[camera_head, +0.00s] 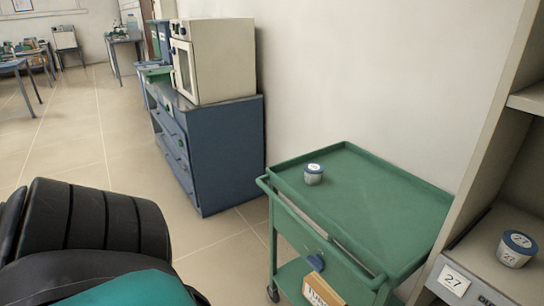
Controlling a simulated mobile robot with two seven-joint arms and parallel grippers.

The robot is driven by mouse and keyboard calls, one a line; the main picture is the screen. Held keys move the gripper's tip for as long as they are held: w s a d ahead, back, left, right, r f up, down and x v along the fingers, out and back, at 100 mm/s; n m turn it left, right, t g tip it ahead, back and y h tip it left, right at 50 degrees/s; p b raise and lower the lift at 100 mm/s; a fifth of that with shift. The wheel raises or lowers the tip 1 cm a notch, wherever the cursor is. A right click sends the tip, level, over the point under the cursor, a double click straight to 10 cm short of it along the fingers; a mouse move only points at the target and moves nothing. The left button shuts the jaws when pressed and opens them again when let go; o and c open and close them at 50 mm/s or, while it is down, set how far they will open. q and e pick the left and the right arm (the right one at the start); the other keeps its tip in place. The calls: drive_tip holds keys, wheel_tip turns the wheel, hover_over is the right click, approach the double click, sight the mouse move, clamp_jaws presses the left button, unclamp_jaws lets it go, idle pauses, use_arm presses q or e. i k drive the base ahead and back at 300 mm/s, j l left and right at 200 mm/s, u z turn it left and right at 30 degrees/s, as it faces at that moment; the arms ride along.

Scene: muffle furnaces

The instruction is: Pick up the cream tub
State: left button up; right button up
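A small round tub (313,175) with a pale body, a blue-grey band and a pale label on its lid stands upright on the green trolley's top (375,205), near its left end. A second, similar tub (516,249) with a blue lid marked 27 stands on the shelf at the right edge. I cannot tell from the markings which one is the cream tub. Neither of my grippers shows in the head view, and nothing touches either tub.
The trolley has a raised rim, a push handle (315,232) and a lower shelf. A pale shelving unit (490,130) stands to its right, with a tag marked 27 (453,280). A blue cabinet (228,150) bearing a cream furnace (222,60) stands behind left. Open floor (105,130) lies left.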

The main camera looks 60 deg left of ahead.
sight(314, 172)
drive_tip(key=u, duration=1.45)
drive_tip(key=i+j+z, duration=0.25)
drive_tip(key=j, duration=0.35)
drive_tip(key=i+j+z, duration=0.1)
drive_tip(key=i+j, duration=0.2)
drive_tip(key=i+j+z, duration=0.15)
drive_tip(key=j, duration=0.2)
drive_tip(key=i+j+z, duration=0.1)
drive_tip(key=j, duration=0.25)
